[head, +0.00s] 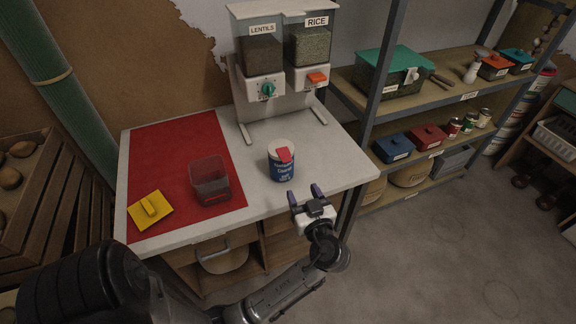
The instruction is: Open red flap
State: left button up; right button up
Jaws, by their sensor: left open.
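A blue canister (281,173) with a white lid (272,151) stands upright near the front edge of the table. A small red flap (284,155) lies on the lid and looks closed. My left gripper (305,193) is open and empty, with its two dark fingers spread. It is in front of and a little to the right of the canister, near the table's front edge and apart from the canister. My right gripper is out of view.
A dispenser (265,85) labelled lentils and rice stands behind the canister. A clear container (210,182) and a yellow lid (150,208) with a handle are on the red mat (185,147). Shelves (440,95) with boxes and jars stand at right. The tabletop around the canister is clear.

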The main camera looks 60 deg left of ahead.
aim_at(288, 161)
pick_arm(q)
jog(key=a, duration=0.4)
jog(key=w+a, duration=0.1)
jog(key=a, duration=0.3)
jog(key=w+a, duration=0.1)
jog(key=a, duration=0.3)
jog(key=shift+w+b, duration=0.1)
jog(key=shift+b, duration=0.3)
jog(key=shift+c, duration=0.3)
